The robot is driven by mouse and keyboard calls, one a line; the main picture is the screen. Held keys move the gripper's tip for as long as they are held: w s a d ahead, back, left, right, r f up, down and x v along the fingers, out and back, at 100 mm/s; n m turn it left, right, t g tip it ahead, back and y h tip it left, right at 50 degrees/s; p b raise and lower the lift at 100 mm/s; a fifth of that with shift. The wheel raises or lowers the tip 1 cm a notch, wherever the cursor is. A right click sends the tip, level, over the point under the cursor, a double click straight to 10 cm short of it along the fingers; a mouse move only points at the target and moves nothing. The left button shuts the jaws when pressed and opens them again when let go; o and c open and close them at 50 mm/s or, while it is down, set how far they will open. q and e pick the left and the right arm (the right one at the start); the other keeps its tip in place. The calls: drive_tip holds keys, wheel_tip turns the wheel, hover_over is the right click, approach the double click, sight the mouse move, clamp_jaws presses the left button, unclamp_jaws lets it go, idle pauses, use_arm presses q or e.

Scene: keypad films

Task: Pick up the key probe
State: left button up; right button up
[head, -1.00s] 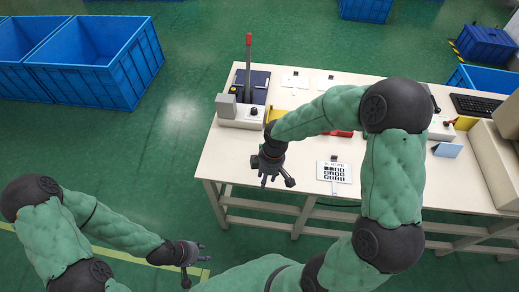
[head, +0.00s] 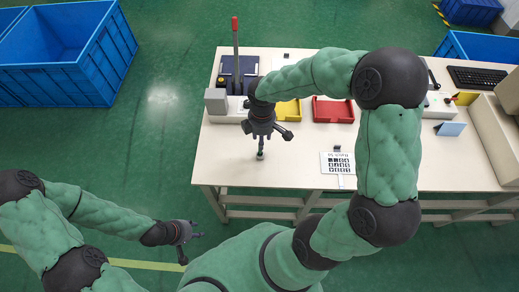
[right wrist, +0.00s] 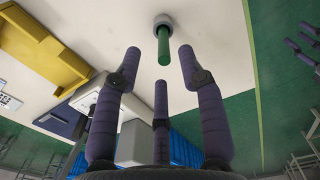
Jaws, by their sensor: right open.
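The key probe (right wrist: 163,58) is a green rod on a round grey foot, standing on the white table in the right wrist view. In the head view its small lower part (head: 260,154) shows just below my right gripper (head: 266,138). My right gripper (right wrist: 160,70) has three dark fingers spread apart, with the rod beyond and between their tips. It is open and empty, and no contact with the probe is visible. My left gripper (head: 192,245) is low at the left, off the table, and I cannot tell its opening.
A yellow tray (head: 289,112) and a red tray (head: 333,109) lie behind the probe. A keypad card (head: 337,163) is to its right. Bare tabletop surrounds the probe.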

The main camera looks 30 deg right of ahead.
wheel_tip(320, 180, down, 2)
drive_tip(key=shift+f, duration=0.1)
drive_tip(key=shift+a+f+b, duration=0.1)
drive_tip(key=shift+f+b, duration=0.4)
wheel_tip(320, 180, down, 4)
drive_tip(key=shift+a+f+b, duration=0.1)
drive_tip(key=shift+b, duration=0.9)
clamp_jaws()
